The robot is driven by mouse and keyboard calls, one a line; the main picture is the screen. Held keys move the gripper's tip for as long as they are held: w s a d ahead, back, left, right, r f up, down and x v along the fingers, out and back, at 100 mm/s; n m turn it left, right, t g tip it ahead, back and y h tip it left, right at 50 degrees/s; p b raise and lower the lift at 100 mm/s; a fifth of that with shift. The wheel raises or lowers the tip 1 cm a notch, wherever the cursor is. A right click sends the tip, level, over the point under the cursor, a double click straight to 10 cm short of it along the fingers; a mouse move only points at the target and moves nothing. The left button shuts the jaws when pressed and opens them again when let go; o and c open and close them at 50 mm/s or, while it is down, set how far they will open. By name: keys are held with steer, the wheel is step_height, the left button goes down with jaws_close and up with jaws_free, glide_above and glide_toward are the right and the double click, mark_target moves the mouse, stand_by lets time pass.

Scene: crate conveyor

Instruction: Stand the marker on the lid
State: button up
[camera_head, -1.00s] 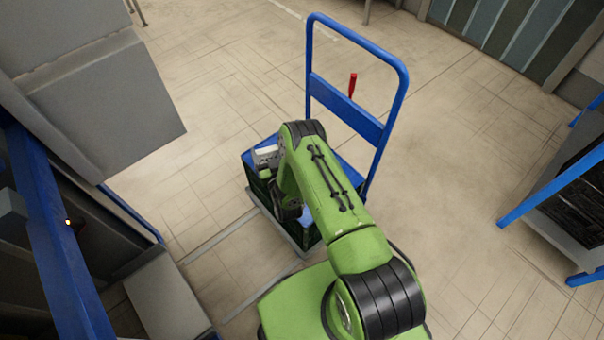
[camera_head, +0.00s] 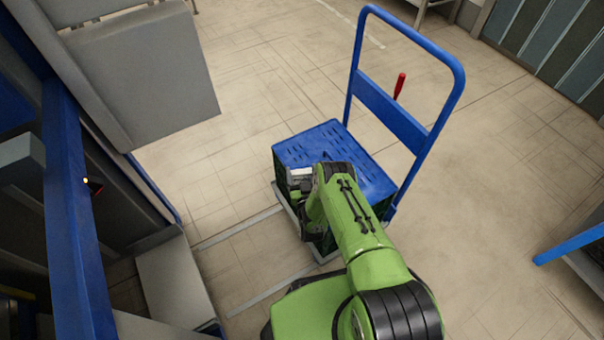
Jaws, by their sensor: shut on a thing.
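A blue slotted lid (camera_head: 325,142) lies flat on a dark green crate (camera_head: 283,180) on the trolley. The far part of the lid is bare in view; my arm covers its near part. My gripper (camera_head: 300,183) is at the near left edge of the lid, seen from above and behind. My wrist hides its fingertips. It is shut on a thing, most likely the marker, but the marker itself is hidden. I cannot tell whether the held thing touches the lid.
The trolley's blue push handle (camera_head: 405,125) rises behind the crate on the right. A red grip (camera_head: 400,85) shows just behind its crosspiece. A grey panel (camera_head: 145,70) and a blue beam (camera_head: 75,215) stand at left. The floor (camera_head: 490,200) right of the trolley is clear.

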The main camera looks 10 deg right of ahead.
steer(key=o, duration=0.9)
steer(key=shift+f, duration=0.1)
steer(key=shift+o, duration=0.2)
